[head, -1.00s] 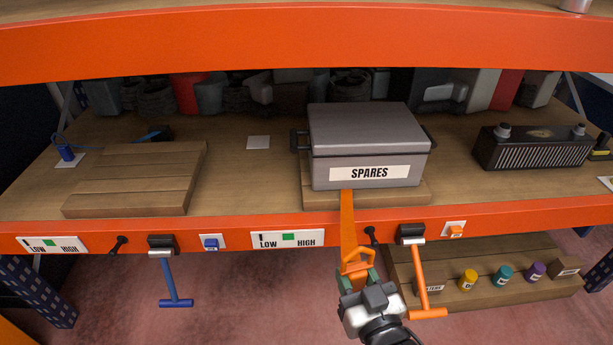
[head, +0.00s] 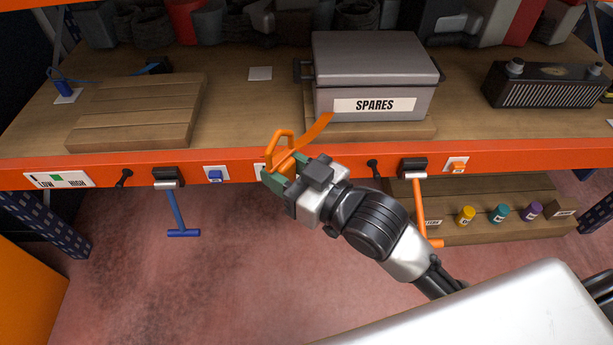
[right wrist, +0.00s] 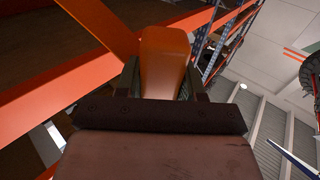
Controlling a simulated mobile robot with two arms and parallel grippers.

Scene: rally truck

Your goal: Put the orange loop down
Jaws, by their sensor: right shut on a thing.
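The orange loop (head: 279,143), a handle with an orange strap (head: 312,137), is held up in front of the shelf's orange front beam. My right gripper (head: 280,174) is shut on its lower part. The strap reaches up to the right, to the lower left front of the grey SPARES box (head: 380,68). In the right wrist view the orange loop (right wrist: 164,62) sits between the jaws, and its far part is hidden. My left gripper is not in view.
The box stands on a wooden pallet (head: 415,130). Blue (head: 175,212) and orange (head: 421,205) T-handles hang from the beam. A black ribbed unit (head: 545,85) is at right; a lower platform (head: 460,235) bears small canisters.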

